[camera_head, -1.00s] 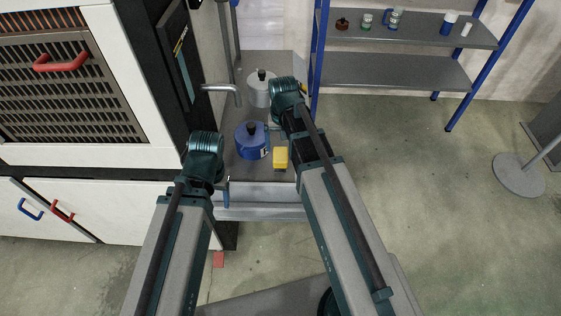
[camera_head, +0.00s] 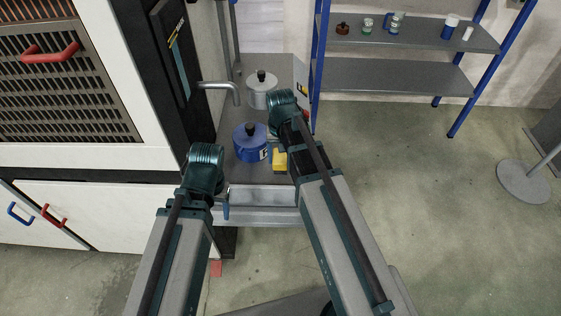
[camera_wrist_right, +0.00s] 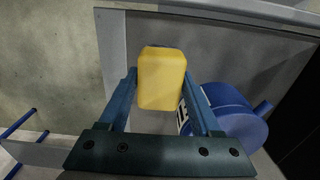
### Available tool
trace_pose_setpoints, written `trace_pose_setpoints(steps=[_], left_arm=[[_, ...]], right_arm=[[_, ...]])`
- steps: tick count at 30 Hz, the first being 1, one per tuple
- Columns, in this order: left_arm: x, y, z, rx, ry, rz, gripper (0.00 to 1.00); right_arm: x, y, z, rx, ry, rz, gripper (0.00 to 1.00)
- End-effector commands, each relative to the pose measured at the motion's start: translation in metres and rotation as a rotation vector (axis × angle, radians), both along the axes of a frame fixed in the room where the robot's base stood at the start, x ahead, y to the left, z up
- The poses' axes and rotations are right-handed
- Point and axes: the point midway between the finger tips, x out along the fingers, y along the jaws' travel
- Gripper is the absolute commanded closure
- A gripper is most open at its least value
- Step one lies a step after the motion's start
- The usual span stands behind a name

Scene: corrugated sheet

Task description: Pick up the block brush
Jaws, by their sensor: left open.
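The yellow block (camera_head: 279,162), which I take to be the block brush, lies on the grey bench top (camera_head: 240,174) just right of a blue pot. In the right wrist view the yellow block (camera_wrist_right: 162,80) shows between the two fingers of my right gripper (camera_wrist_right: 160,74). These fingers are apart, with a narrow gap on each side of the block, and no firm grip shows. My left gripper (camera_head: 226,204) is left of the block, at the bench's front edge, apart from it and mostly hidden by its arm.
The blue pot (camera_head: 251,145) stands close beside the block, and a silver pot (camera_head: 261,93) is behind it. A tap (camera_head: 220,86) reaches over from the left. A blue-framed shelf (camera_head: 400,72) is at the back right.

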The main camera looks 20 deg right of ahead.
Motion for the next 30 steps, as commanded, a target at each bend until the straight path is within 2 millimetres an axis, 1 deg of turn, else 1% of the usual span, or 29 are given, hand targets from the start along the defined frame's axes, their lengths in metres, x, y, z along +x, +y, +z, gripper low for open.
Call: trace_pose_setpoints(steps=[1,5,6,8,9,10,20,30], left_arm=[[0.0,0.0,0.0,0.0,0.0,0.0,0.38],[0.0,0.0,0.0,0.0,0.0,0.0,0.38],[0.0,0.0,0.0,0.0,0.0,0.0,0.38],[0.0,0.0,0.0,0.0,0.0,0.0,0.38],[0.0,0.0,0.0,0.0,0.0,0.0,0.38],[0.0,0.0,0.0,0.0,0.0,0.0,0.38],[0.0,0.0,0.001,0.0,0.0,0.0,0.38],[0.0,0.0,0.014,0.0,0.0,0.0,0.38]], right_arm=[[0.0,0.0,0.0,0.0,0.0,0.0,0.46],[0.0,0.0,0.0,0.0,0.0,0.0,0.69],[0.0,0.0,0.0,0.0,0.0,0.0,0.76],[0.0,0.0,0.0,0.0,0.0,0.0,0.87],[0.0,0.0,0.0,0.0,0.0,0.0,0.94],[0.0,0.0,0.0,0.0,0.0,0.0,0.99],[0.0,0.0,0.001,0.0,0.0,0.0,0.99],[0.0,-0.002,0.014,0.0,0.0,0.0,0.99]])
